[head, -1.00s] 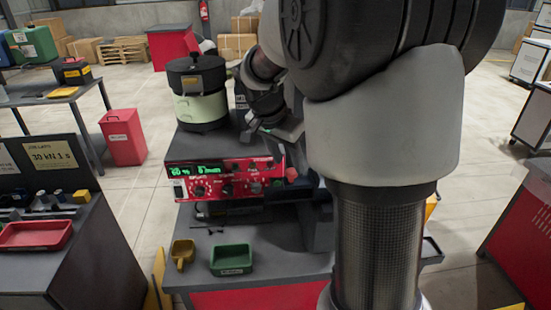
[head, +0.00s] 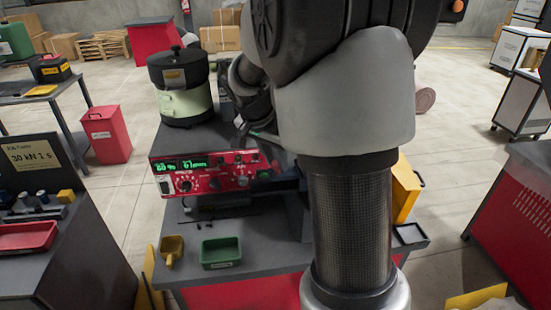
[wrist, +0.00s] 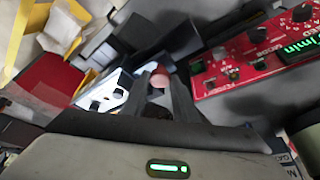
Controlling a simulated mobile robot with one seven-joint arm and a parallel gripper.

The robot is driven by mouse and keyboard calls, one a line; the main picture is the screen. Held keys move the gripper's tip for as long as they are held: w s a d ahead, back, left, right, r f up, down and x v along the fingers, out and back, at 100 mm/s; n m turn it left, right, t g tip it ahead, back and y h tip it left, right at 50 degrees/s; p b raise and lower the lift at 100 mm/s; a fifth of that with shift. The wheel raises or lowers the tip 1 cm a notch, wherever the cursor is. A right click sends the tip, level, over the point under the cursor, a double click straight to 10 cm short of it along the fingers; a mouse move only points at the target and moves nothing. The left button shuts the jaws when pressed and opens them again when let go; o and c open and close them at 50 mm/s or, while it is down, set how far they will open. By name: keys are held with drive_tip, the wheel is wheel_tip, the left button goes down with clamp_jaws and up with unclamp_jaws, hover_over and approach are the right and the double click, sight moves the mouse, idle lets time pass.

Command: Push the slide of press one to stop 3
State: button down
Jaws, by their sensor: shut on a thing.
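In the wrist view my gripper (wrist: 160,95) has its two dark fingers close together around a small reddish knob (wrist: 161,76). I cannot tell for sure that this knob belongs to the slide of press one. A pale plate with dark holes (wrist: 103,92) lies just left of the fingers. In the head view my own arm hides the press, the stops and most of the gripper, so the slide's position cannot be read.
A red control panel (head: 205,176) with green digits stands close by the gripper; it also shows in the wrist view (wrist: 262,48). Behind it is the bowl feeder (head: 181,85). A green tray (head: 221,253) and yellow scoop (head: 172,250) lie on the bench front.

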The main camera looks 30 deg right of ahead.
drive_tip(key=shift+w+a+f, duration=0.1)
drive_tip(key=shift+a, duration=0.2)
drive_tip(key=w+a+b, duration=0.2)
drive_tip(key=a+b, duration=0.1)
drive_tip(key=a, duration=0.6)
drive_tip(key=shift+w+b, duration=0.3)
drive_tip(key=shift+a, duration=0.1)
drive_tip(key=c, duration=1.4)
unclamp_jaws()
drive_tip(key=shift+c, duration=0.2)
drive_tip(key=v, duration=1.7)
drive_tip(key=shift+r+p, duration=0.3)
drive_tip(key=shift+p, duration=0.05)
drive_tip(key=shift+s+a, duration=0.1)
